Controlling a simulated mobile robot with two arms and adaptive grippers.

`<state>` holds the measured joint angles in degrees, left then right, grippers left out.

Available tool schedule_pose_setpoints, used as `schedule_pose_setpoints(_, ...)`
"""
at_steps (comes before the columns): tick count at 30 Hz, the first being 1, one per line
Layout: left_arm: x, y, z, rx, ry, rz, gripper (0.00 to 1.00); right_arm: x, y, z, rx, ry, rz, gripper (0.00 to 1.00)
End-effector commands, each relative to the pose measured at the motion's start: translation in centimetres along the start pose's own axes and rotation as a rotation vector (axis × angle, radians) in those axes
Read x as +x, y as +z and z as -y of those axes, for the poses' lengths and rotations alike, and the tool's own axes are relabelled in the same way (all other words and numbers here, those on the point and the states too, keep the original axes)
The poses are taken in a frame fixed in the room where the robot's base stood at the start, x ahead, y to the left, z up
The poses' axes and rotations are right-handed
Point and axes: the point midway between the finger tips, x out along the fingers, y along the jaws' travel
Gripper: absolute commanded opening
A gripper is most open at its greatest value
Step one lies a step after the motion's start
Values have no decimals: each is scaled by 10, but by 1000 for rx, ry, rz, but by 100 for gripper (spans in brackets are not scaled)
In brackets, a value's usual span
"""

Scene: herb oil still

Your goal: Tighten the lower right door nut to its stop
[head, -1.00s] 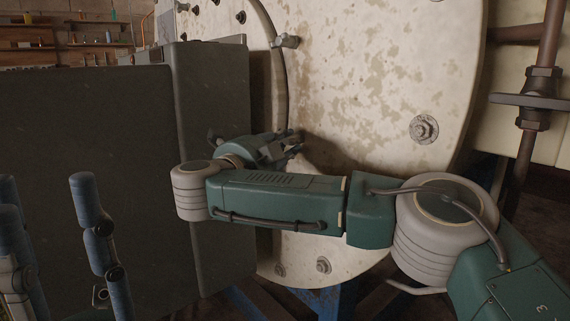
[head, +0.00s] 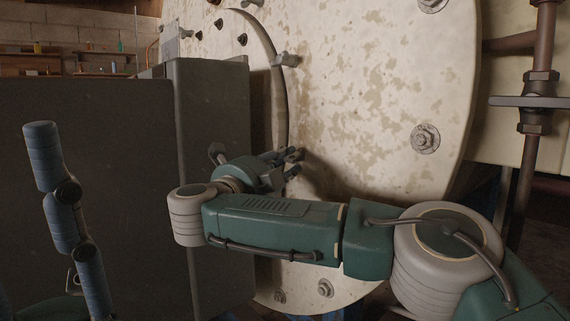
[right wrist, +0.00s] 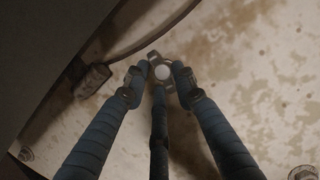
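The door nut (right wrist: 162,72), a lobed metal nut with a pale round centre, sits between the fingertips of my right gripper (right wrist: 160,76) in the right wrist view. The three blue fingers surround it closely; whether they press on it is unclear. In the head view my right gripper (head: 287,162) is at the pale round door (head: 350,90), and the nut cannot be made out there. Another winged nut (head: 287,60) shows above it. My left gripper (head: 45,160) shows only in part at the left, with blue finger segments and no object seen in it.
A large dark panel (head: 90,170) and box (head: 212,110) fill the left, close beside my right wrist. A curved bar (head: 278,110) runs along the door. Bolts (head: 425,139) stand out from the door's face. A rusty pipe with a valve (head: 538,103) is at the right.

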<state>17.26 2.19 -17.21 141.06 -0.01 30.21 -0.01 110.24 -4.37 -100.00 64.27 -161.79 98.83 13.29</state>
Motion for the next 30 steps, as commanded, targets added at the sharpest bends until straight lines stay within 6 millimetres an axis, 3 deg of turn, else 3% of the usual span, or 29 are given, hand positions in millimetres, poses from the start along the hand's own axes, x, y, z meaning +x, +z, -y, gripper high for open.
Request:
schedule_pose_setpoints(2,0,0,0,0,0,0,34,-1,1,-3,-3,4,2,43)
schedule_pose_setpoints(12,0,-1,0,0,-2,-1,34,-4,1,0,-2,-1,3,43)
schedule_pose_setpoints(24,0,0,0,0,-1,0,34,-64,2,-1,-3,1,6,43)
schedule_pose_setpoints(30,0,0,0,0,-1,0,34,-76,1,-1,-2,1,3,43)
